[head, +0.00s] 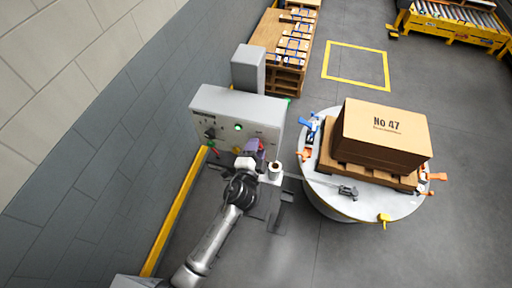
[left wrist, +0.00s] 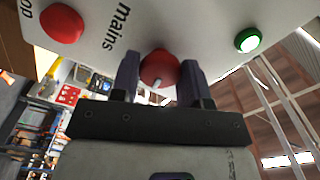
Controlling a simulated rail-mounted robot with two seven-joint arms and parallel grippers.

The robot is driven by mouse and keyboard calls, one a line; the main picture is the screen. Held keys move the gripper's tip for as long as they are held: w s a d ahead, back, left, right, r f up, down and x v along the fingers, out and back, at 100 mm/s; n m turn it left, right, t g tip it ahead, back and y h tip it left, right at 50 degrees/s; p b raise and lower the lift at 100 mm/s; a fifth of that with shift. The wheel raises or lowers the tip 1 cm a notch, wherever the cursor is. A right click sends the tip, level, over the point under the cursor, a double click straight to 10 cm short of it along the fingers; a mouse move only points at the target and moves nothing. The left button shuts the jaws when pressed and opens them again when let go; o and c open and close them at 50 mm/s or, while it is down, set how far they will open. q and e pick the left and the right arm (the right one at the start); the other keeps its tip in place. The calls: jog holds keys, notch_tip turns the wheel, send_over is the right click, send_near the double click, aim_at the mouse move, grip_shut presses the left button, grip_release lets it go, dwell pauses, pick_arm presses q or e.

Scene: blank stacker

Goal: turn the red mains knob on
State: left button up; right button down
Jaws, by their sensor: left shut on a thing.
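The red mains knob (left wrist: 160,68) is in the middle of the left wrist view, on the pale panel beside the printed word "mains". It has a white mark near its lower edge. My left gripper (left wrist: 160,82) is shut on it, with one dark finger on each side. In the head view my left gripper (head: 252,151) is at the front of the grey control cabinet (head: 225,101) and hides most of the knob. My right gripper is not in view.
A lit green lamp (left wrist: 248,40) and a red button (left wrist: 61,23) are on the same panel, on either side of the knob. A round white table (head: 325,196) with a large carton (head: 385,133) stands to the right. A yellow rail (head: 174,212) runs along the wall.

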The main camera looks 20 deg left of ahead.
pick_arm(q)
jog(key=shift+m, duration=1.4)
jog(key=o, duration=0.9)
jog(key=shift+s+d+b, duration=0.15)
jog(key=shift+s+b, duration=0.1)
jog(key=shift+s, duration=2.05)
jog(key=shift+s+d+b, duration=0.15)
jog(key=shift+s+b, duration=0.1)
jog(key=shift+s, duration=2.05)
jog(key=shift+s+d+b, duration=0.15)
jog(key=shift+s+b, duration=0.1)
jog(key=shift+s, duration=2.05)
